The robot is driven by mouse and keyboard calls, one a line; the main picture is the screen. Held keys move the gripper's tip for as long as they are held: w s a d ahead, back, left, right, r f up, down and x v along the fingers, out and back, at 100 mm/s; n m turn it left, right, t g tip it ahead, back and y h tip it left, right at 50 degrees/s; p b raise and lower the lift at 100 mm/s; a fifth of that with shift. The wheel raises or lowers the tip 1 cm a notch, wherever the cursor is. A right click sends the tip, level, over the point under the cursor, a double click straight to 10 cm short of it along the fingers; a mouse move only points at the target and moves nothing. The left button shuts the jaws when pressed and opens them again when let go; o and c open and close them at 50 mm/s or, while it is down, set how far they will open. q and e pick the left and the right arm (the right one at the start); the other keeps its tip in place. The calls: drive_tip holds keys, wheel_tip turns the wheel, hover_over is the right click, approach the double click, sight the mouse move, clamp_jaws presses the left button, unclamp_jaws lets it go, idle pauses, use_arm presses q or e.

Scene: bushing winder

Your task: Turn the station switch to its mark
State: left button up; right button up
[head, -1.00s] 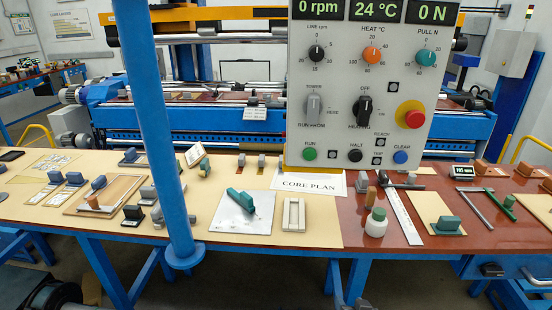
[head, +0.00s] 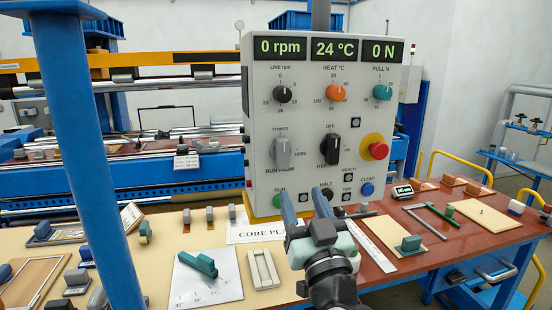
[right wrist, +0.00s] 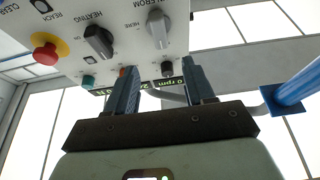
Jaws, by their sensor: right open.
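The control panel (head: 262,100) carries a grey switch (head: 282,153) labelled RUN FROM, with TOWER above it and HERE at its right. Its handle stands roughly upright, towards TOWER. It also shows, inverted, in the right wrist view (right wrist: 157,28). My right gripper (head: 305,206) is open and empty, in front of the panel's lower edge and below the grey switch. In the right wrist view its two fingers (right wrist: 162,85) are wide apart, pointing at the panel, with nothing between them. My left gripper is not in view.
Beside the grey switch are a black heating knob (head: 329,149) and a red stop button (head: 379,151). Green RUN (head: 279,202) and blue CLEAR (head: 367,189) buttons sit below. A blue post (head: 80,140) stands at left. Several small parts lie on the bench.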

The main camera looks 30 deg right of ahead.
sight(284, 155)
drive_tip(key=p+x, duration=0.3)
drive_tip(key=x, duration=0.9)
drive_tip(key=shift+w+f+p, duration=0.1)
drive_tip(key=shift+w+p, duration=0.15)
drive_tip(key=shift+p, duration=0.15)
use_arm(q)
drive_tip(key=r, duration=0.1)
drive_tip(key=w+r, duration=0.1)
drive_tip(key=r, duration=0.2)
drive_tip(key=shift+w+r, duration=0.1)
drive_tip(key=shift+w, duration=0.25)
use_arm(e)
drive_tip(key=shift+s, duration=0.1)
clamp_jaws()
